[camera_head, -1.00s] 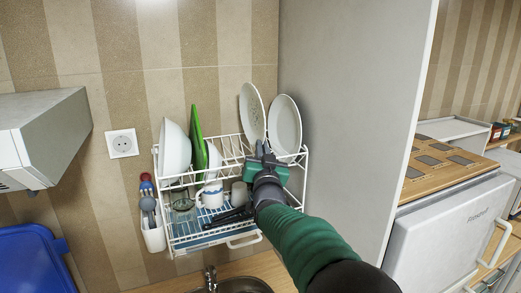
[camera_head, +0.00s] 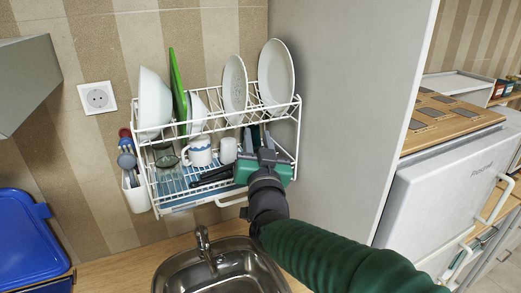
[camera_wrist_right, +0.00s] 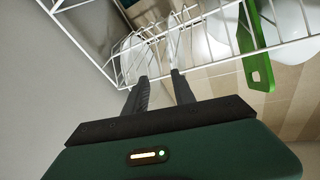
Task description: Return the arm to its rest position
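My right gripper (camera_head: 258,132) is at the front right of a white wire dish rack (camera_head: 222,131), below two upright white plates on its upper tier, the left plate (camera_head: 234,88) and the right plate (camera_head: 276,72). In the right wrist view the two dark fingers of the right gripper (camera_wrist_right: 160,76) stand apart with nothing between them, so it is open. The rack wires (camera_wrist_right: 90,42) and plates show beyond the fingers. Whether the gripper touches the rack I cannot tell. My left gripper is not in view.
The rack also holds a white bowl (camera_head: 154,102), a green board (camera_head: 179,88) and a white mug (camera_head: 199,151). A sink (camera_head: 222,268) with a tap (camera_head: 204,242) lies below. A grey panel (camera_head: 345,110) stands close on the right. A blue bin (camera_head: 25,240) is at left.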

